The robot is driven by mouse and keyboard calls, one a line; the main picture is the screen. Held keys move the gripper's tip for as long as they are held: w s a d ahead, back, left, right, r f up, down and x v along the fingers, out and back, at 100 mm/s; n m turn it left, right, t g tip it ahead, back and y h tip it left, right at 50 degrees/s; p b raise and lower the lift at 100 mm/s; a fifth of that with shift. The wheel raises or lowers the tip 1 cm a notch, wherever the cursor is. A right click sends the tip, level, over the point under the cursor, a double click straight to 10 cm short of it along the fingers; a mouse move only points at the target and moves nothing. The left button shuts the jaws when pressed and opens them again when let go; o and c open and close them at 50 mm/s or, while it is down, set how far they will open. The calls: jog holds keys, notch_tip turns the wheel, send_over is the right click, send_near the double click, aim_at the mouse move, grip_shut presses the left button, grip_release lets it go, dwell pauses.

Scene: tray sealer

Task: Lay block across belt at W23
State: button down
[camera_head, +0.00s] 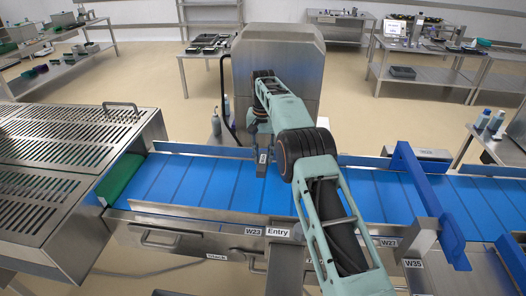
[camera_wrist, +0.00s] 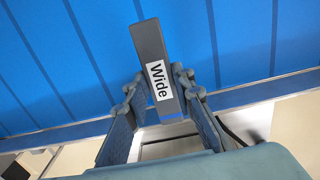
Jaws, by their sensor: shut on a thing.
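A dark grey block with a white "Wide" label (camera_wrist: 150,45) is held between the fingers of my gripper (camera_wrist: 158,92) in the wrist view. The block points out over the blue belt (camera_wrist: 235,45). In the head view the block (camera_head: 262,163) hangs below my gripper (camera_head: 261,140), over the far half of the blue belt (camera_head: 180,183). I cannot tell whether it touches the belt. The W23 label (camera_head: 253,231) is on the near side rail, left of the Entry label (camera_head: 278,232).
A blue bar (camera_head: 418,182) crosses the belt on the right. A steel cabinet (camera_head: 285,60) rises behind the belt. The belt left of my arm is clear.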

jog(key=shift+f+b, duration=0.5)
jog(key=shift+f, duration=1.75)
jog(key=shift+f, duration=0.15)
jog(key=c, duration=1.6)
grip_release()
jog(key=c, duration=0.3)
jog(key=shift+r+p, duration=0.5)
jog(key=shift+r, duration=3)
